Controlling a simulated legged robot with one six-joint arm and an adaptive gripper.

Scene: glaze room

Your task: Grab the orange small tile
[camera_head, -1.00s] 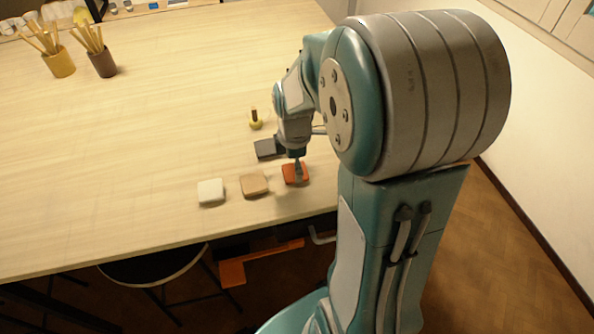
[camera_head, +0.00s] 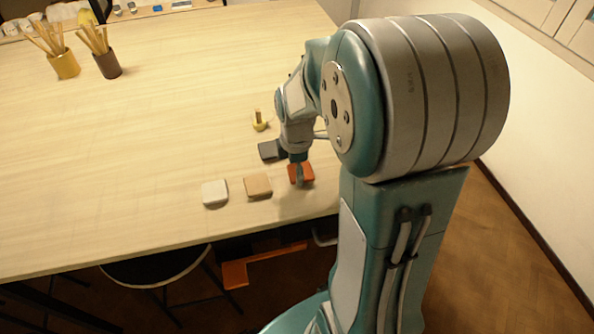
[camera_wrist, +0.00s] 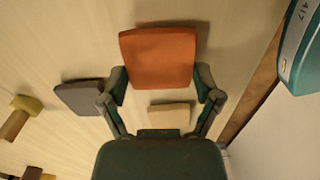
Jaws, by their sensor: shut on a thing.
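The orange small tile (camera_head: 301,173) is at the table's front right in the head view. In the wrist view the orange tile (camera_wrist: 158,58) sits between the two fingers of my gripper (camera_wrist: 160,80). The fingers are shut on its left and right sides. In the head view my gripper (camera_head: 299,178) points down at the tile and covers part of it. I cannot tell whether the tile is touching the table.
A tan tile (camera_head: 258,186) and a white tile (camera_head: 215,193) lie to the left. A dark grey tile (camera_head: 270,151) and a yellow-based stamp-like thing (camera_head: 259,121) are behind. Brush cups (camera_head: 64,65) stand far left. The table's (camera_head: 170,150) left middle is clear.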

